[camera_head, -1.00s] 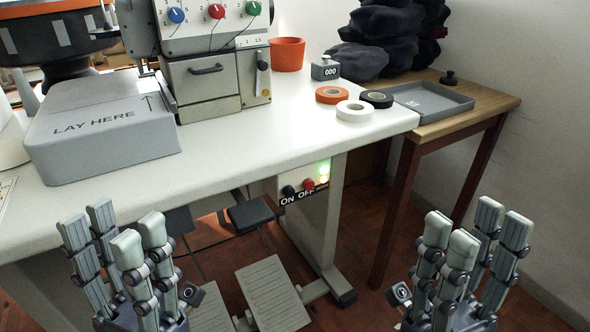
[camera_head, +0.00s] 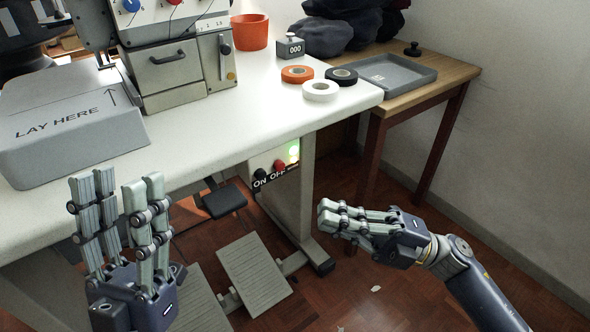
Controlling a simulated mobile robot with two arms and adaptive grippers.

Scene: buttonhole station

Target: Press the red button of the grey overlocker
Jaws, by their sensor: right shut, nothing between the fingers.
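The grey overlocker (camera_head: 160,75) stands on the white table, its top cut off by the picture's edge. Below the tabletop is a switch box with an ON OFF label (camera_head: 270,179). My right gripper (camera_head: 326,214) is shut and empty. It points left, to the right of and lower in the picture than the red button, apart from it. My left gripper (camera_head: 118,192) is open and empty, fingers up, in front of the table's front edge.
The white tabletop (camera_head: 230,125) overhangs the switch box. Foot pedals (camera_head: 254,275) and a table leg (camera_head: 308,190) stand below. A grey block marked LAY HERE (camera_head: 70,130), tape rolls (camera_head: 320,91) and an orange pot (camera_head: 249,32) are on top. A wooden side table (camera_head: 455,72) is at right.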

